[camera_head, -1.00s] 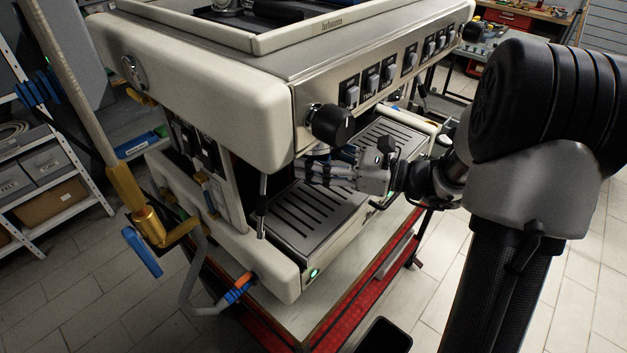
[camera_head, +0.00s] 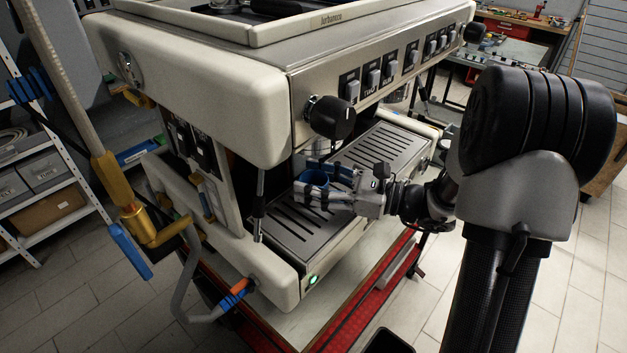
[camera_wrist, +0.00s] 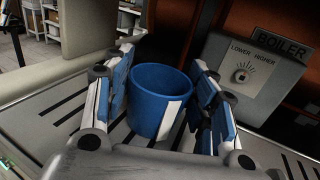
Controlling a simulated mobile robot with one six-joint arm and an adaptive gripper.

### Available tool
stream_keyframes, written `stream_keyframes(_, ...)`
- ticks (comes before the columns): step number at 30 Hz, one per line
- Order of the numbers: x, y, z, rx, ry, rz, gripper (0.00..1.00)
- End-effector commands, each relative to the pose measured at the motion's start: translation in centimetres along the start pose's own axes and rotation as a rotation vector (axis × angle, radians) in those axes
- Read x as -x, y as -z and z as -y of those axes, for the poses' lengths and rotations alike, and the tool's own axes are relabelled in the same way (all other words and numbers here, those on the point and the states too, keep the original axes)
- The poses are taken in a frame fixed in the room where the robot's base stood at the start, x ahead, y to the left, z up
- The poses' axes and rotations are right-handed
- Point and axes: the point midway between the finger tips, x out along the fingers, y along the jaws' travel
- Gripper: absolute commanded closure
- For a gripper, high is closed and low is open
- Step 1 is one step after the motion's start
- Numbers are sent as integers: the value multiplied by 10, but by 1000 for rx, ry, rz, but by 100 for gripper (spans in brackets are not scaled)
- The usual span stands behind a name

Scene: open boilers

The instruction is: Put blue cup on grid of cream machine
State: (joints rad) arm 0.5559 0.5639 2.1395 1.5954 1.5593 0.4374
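The blue cup (camera_wrist: 158,105) appears upright on the slotted metal drip grid (camera_wrist: 68,97) of the cream machine (camera_head: 205,85). In the head view the cup (camera_head: 314,179) shows near the grid's left end, partly covered by my fingers. My gripper (camera_head: 322,182) is low over the grid (camera_head: 385,143), reaching in from the right. In the wrist view my gripper (camera_wrist: 160,88) is open, one finger on each side of the cup. Narrow gaps show beside the cup's lower part. The far side of the cup's base is hidden.
A black knob (camera_head: 330,119) and a row of switches sit on the front panel above. A metal wand (camera_head: 260,205) hangs left of my gripper. The boiler control box (camera_wrist: 250,75) stands behind the grid. The grid's right part is clear.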

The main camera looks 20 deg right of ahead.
Motion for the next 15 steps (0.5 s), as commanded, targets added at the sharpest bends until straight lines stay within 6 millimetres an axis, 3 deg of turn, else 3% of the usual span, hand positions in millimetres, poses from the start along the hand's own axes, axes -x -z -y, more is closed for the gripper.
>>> stream_keyframes(6, 0, 0, 0, 0, 0, 0, 32)
stream_keyframes(15, 0, -1, 0, 0, 0, 0, 32)
